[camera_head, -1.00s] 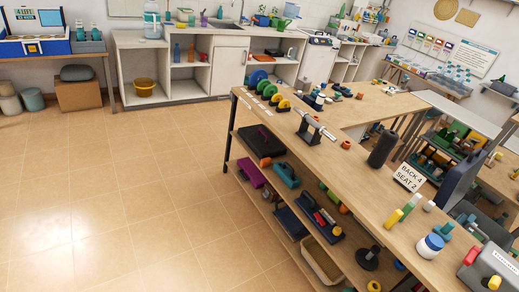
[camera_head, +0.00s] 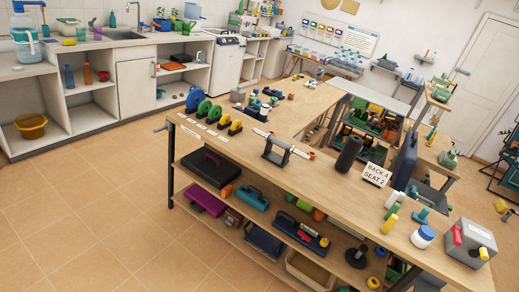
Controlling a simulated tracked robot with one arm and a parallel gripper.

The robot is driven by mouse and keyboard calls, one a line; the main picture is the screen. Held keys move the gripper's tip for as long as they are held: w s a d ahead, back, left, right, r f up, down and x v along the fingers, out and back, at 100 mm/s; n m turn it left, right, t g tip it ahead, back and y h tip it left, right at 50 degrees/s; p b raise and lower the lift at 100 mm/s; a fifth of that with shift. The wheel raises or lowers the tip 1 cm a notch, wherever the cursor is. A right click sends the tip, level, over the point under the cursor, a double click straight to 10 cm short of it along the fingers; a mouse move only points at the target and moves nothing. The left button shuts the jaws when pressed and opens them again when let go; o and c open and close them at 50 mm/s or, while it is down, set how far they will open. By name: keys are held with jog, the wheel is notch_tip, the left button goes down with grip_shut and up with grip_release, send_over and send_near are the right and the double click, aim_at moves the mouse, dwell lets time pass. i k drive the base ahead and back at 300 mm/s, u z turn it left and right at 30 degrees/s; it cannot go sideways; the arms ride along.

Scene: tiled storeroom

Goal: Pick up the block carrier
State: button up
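I cannot tell for sure which thing is the block carrier. A dark blue carrier (camera_head: 298,236) with red and yellow pieces on it sits on the upper shelf under the long wooden bench. A teal case with a handle (camera_head: 253,197) is left of it on that shelf. On the bench top, a small group of blue and dark blocks (camera_head: 262,107) stands towards the far end; any base under them is too small to make out. My gripper does not show in this view.
The wooden bench (camera_head: 330,187) runs diagonally across the view. On it stand a black cylinder (camera_head: 349,153), a sign card (camera_head: 376,174), a white jar (camera_head: 423,237) and a grey box (camera_head: 468,243). Tiled floor (camera_head: 110,215) is clear at the left.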

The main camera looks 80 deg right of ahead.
aim_at(252, 196)
jog(key=z, duration=0.55)
jog(key=i, duration=0.95)
jog(key=z, duration=1)
jog(key=i, duration=0.3)
jog(key=z, duration=0.05)
jog(key=k, duration=0.7)
jog(key=z, duration=0.2)
jog(key=i, duration=0.75)
jog(key=u, duration=0.05)
